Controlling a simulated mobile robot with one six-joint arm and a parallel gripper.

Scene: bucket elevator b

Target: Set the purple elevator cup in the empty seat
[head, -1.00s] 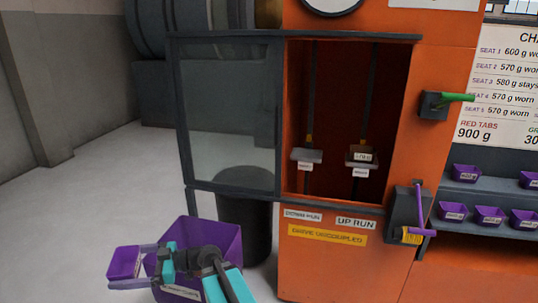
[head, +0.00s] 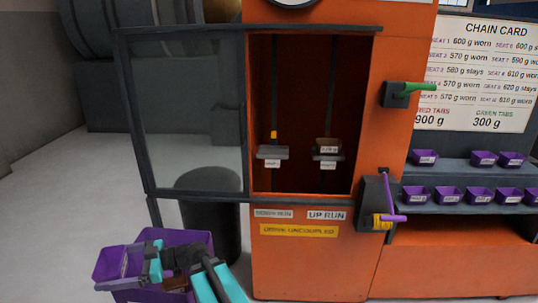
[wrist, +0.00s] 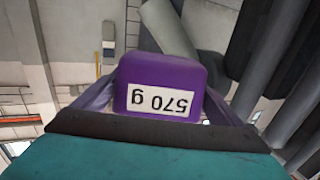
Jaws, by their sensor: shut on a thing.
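My gripper (head: 126,268) is at the lower left of the head view, shut on a purple elevator cup (head: 109,263). The wrist view shows the cup (wrist: 160,76) between my fingers, its white "570 g" label upside down. In the open orange cabinet, a left seat (head: 272,153) looks empty, with a small yellow-orange tab above it. A right seat (head: 328,157) carries a brownish labelled block or cup. My gripper is well left of and below both seats.
A purple bin (head: 185,237) is behind my gripper, with a dark drum (head: 215,215) beyond. A glazed door (head: 190,115) stands open to the cabinet's left. A green handle (head: 420,87) and a purple crank (head: 390,200) stick out right. Shelves (head: 460,170) hold several purple cups.

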